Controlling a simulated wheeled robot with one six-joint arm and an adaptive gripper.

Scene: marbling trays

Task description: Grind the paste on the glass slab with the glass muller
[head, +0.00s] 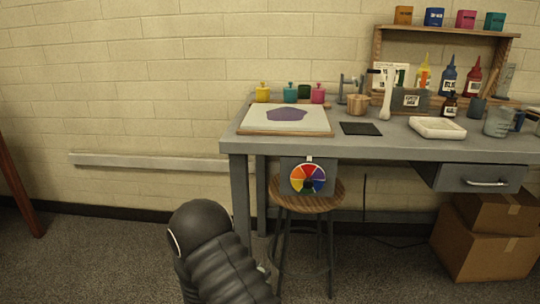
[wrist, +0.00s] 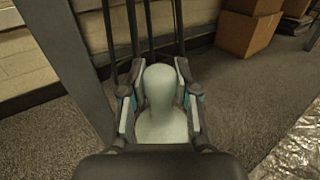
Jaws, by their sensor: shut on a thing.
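The glass slab (head: 262,124) lies flat on a wooden board at the left end of the grey bench (head: 340,148). A flat purple patch of paste (head: 287,114) lies on it. My gripper (wrist: 158,92) is shut on the pale green glass muller (wrist: 162,125), with one finger on each side of its rounded knob. The muller's wide lower part is partly hidden by the gripper. Floor shows behind it, so it is away from the slab and below the bench top.
A stool (head: 306,196) stands under the bench's left end, near a hanging colour wheel card (head: 307,178). Small paint jars (head: 290,93) stand behind the slab. A black mat (head: 361,129) and a white tray (head: 437,128) lie to its right. Cardboard boxes (head: 485,245) stand at right.

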